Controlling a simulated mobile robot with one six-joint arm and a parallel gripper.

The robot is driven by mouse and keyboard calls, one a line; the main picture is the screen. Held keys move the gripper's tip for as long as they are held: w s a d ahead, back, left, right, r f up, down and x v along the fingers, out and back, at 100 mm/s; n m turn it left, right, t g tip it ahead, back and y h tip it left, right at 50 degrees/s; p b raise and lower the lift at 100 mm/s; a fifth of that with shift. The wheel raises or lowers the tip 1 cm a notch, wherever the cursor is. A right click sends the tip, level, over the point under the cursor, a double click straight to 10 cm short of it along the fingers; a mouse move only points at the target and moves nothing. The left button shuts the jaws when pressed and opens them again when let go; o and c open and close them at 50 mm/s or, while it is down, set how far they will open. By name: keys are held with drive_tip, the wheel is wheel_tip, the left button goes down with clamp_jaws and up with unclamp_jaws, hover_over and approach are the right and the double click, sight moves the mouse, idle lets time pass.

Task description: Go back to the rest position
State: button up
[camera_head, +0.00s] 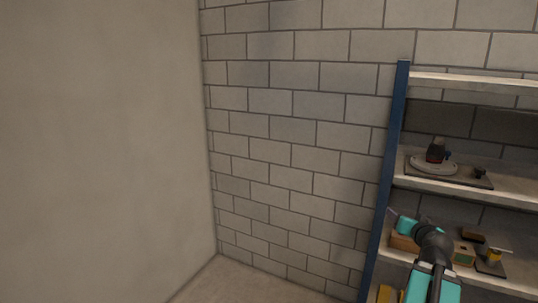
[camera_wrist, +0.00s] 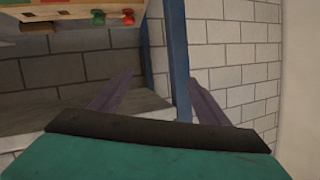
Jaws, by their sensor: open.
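My gripper (camera_wrist: 157,96) shows its two purple-grey fingers spread apart in the wrist view, with nothing between them. In the head view my teal and black arm reaches in from the lower right, and my gripper (camera_head: 392,212) points up and left beside the blue post of the shelf rack (camera_head: 388,170). It is at the height of the lower shelf. The blue post also shows in the wrist view (camera_wrist: 177,60), just beyond the fingers. I cannot tell how near the fingers are to it.
A wooden box (camera_head: 402,243) lies behind my arm on the lower shelf; a wooden piece with red and green knobs (camera_wrist: 70,12) shows in the wrist view. A dark board (camera_head: 468,178) with a round device (camera_head: 434,165) sits above. The floor (camera_head: 235,282) left of the rack is clear.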

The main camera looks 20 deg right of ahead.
drive_tip(key=w+a+f+n+g+y, duration=0.1)
drive_tip(key=w+a+f+n+y, duration=0.15)
drive_tip(key=w+a+f, duration=0.55)
drive_tip(key=w+a+f+n+y, duration=0.1)
drive_tip(key=w+a+f+y, duration=0.3)
drive_tip(key=a+f, duration=0.75)
drive_tip(key=s+a+f+n+g+y, duration=0.2)
drive_tip(key=a+f+g, duration=0.1)
drive_tip(key=a+f, duration=1.1)
drive_tip(key=s+a+f+n+g+y, duration=0.2)
drive_tip(key=s+a+f+n+g, duration=0.1)
drive_tip(key=a+f, duration=1.1)
drive_tip(key=s+a+f+n+g, duration=0.1)
drive_tip(key=s+a+f+g, duration=0.1)
drive_tip(key=s+a+f, duration=0.35)
drive_tip(key=s+a+f+n+g, duration=0.1)
drive_tip(key=s+a+f+g, duration=0.15)
drive_tip(key=s, duration=0.55)
drive_tip(key=s+a+f+n+g, duration=0.1)
drive_tip(key=s+a+f+g, duration=0.3)
drive_tip(key=s, duration=0.3)
drive_tip(key=s+d+m+g+h, duration=0.2)
drive_tip(key=s, duration=0.7)
drive_tip(key=shift+d+h+b, duration=0.25)
drive_tip(key=shift+h+b, duration=0.1)
drive_tip(key=shift+b, duration=0.05)
